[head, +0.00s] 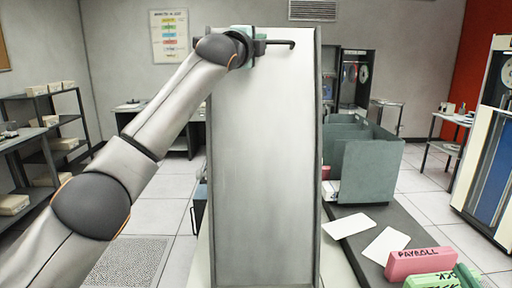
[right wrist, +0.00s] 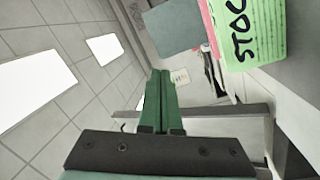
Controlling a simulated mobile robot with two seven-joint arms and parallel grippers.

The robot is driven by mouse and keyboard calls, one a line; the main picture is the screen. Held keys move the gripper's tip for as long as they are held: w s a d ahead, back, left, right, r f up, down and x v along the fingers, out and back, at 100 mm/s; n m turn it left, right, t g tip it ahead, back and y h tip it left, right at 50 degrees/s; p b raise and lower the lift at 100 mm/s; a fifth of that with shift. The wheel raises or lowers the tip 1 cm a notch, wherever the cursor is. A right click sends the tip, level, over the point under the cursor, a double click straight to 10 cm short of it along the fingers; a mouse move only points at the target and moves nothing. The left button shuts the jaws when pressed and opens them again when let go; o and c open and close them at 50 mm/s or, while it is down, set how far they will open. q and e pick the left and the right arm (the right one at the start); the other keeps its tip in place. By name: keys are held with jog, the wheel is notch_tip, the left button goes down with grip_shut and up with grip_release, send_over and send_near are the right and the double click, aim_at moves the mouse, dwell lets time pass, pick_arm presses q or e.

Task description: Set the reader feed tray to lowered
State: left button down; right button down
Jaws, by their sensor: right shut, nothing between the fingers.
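The reader feed tray (head: 262,160) is a tall pale metal panel that stands upright in the middle of the head view. A dark bar handle (head: 282,43) with a bent end is at its top. My left arm comes in from the left, and my left gripper (head: 246,36) is at the handle; the wrist hides how its fingers sit there. My right gripper (head: 467,273) is low at the right edge by the card decks. In the right wrist view its green fingers (right wrist: 160,98) are together and empty. The tray appears narrow and edge-on there (right wrist: 215,124).
A pink PAYROLL deck (head: 421,262) and a green STOCK deck (head: 428,281) are on the dark counter (head: 340,211). STOCK is close in the right wrist view (right wrist: 258,32). White cards (head: 348,226) lie flat. A grey-green bin (head: 368,170) stands right of the tray.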

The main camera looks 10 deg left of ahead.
jog(key=w+a+r+n+g+y, duration=0.25)
jog(key=w+a+r+y, duration=0.2)
jog(key=a, duration=0.45)
jog(key=w+a+r+n+g+y, duration=0.1)
jog(key=w+a+r+n+y, duration=0.3)
jog(key=a, duration=0.5)
jog(key=a+r+n+g+y, duration=0.2)
jog(key=a+r+n+g, duration=0.3)
jog(key=a, duration=0.4)
jog(key=a+r+n+g+y, duration=0.1)
jog(key=a+r+n+g, duration=0.15)
jog(key=a+r, duration=0.55)
send_near(244, 146)
jog(key=shift+x, duration=2.95)
